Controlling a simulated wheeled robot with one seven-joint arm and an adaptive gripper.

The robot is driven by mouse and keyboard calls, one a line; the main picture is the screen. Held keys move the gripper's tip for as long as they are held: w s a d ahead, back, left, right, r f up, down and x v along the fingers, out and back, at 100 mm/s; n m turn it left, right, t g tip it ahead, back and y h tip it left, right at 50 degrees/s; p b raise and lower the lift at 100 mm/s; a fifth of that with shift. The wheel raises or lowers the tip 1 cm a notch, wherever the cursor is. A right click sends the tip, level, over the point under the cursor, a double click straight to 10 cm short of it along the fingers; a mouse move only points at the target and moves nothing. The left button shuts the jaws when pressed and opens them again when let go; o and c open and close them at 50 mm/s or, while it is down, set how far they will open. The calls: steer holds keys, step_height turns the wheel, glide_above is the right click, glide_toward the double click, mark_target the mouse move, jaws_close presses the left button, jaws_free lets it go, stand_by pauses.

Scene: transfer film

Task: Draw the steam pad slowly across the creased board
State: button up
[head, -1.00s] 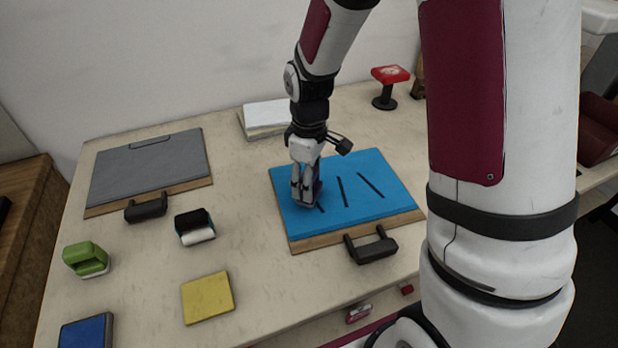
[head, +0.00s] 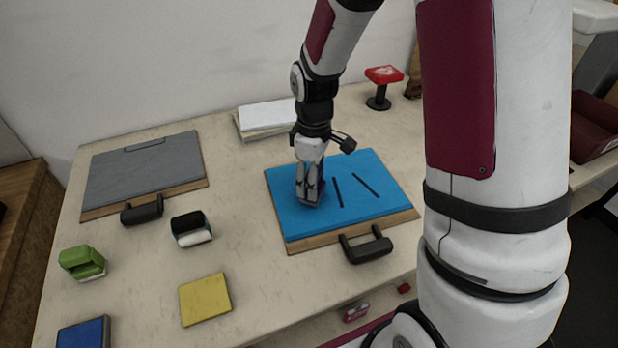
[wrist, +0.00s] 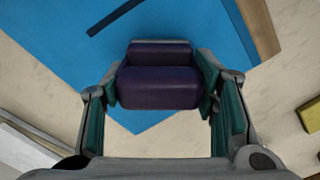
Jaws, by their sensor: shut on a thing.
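The creased board is a blue sheet (head: 352,213) on a wooden base with a black handle (head: 366,245) at its near edge. Two dark crease lines (head: 365,185) show right of my gripper (head: 310,194). My gripper is low over the left part of the board, shut on a dark purple padded block, apparently the steam pad (head: 313,203). In the wrist view the pad (wrist: 158,88) sits between both fingers, over the blue sheet (wrist: 60,40), with one dark line (wrist: 115,16) beyond it. Whether the pad touches the board is hard to tell.
A grey board (head: 145,172) with a handle lies at left. Near it are a black-and-white block (head: 191,229), a green block (head: 82,262), a yellow pad (head: 205,299) and a blue pad (head: 84,335). White sheets (head: 265,118) and a red-topped stand (head: 383,85) are behind.

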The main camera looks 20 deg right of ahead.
steer(key=shift+s+d, duration=0.1)
steer(key=shift+d, duration=1)
steer(key=shift+d, duration=0.1)
stand_by(0.4)
steer(key=shift+s+d+p, duration=0.2)
steer(key=shift+d+p, duration=0.4)
steer(key=shift+d, duration=1.4)
steer(key=shift+d, duration=0.15)
steer(key=shift+s+d+p, duration=0.2)
steer(key=shift+d+p, duration=0.25)
steer(key=shift+d, duration=1.5)
steer(key=shift+d, duration=0.15)
steer(key=shift+s+d+p, duration=0.2)
steer(key=shift+d+p, duration=0.2)
steer(key=shift+d, duration=1.6)
